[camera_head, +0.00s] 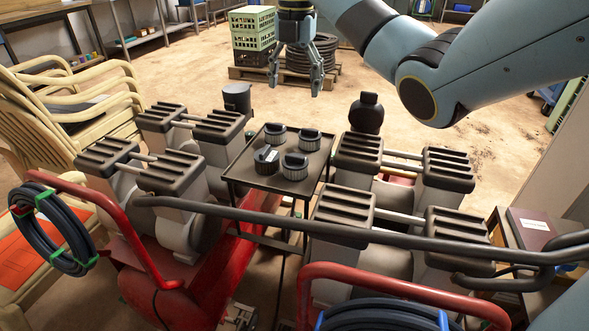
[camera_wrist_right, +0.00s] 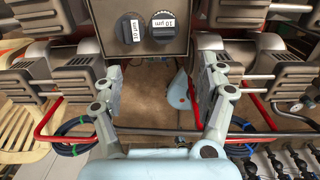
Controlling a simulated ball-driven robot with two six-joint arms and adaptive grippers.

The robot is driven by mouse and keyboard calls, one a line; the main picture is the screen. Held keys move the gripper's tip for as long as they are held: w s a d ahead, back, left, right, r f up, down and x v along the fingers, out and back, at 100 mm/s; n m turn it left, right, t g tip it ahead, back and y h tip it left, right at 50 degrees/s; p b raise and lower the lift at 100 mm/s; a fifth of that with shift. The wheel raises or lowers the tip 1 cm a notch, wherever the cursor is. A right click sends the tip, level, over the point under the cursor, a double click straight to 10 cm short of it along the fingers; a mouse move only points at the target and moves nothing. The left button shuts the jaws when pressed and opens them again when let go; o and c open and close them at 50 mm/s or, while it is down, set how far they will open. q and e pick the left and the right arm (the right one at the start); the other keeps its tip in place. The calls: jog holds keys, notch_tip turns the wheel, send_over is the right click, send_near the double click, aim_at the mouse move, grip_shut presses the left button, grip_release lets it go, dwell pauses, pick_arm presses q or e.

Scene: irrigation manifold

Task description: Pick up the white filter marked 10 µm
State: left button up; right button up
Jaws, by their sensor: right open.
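My right gripper (camera_head: 295,84) is open and empty, in the air beyond the tray in the head view. My left gripper is not in view.
The filters stand on a dark tray (camera_head: 244,181). Grey ribbed-top units (camera_head: 357,152) flank the tray. A dark pipe (camera_head: 230,212) and a red frame (camera_head: 330,271) cross in front. A crate stack (camera_head: 252,33) stands behind.

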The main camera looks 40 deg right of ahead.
notch_tip(320, 180, down, 7)
jog(key=b, duration=0.6)
send_over(295, 165)
jog(key=w+d, duration=0.2)
notch_tip(295, 165, down, 5)
jog(key=shift+f, duration=0.15)
jog(key=f, duration=0.3)
jog(key=f+b, duration=0.1)
jog(key=f, duration=0.1)
jog(key=shift+s+a+f, duration=0.1)
jog(key=shift+s+a, duration=0.3)
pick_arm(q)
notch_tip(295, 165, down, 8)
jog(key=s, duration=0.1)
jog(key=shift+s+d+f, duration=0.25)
pick_arm(e)
jog(key=shift+c, duration=0.4)
jog(key=c, duration=1.2)
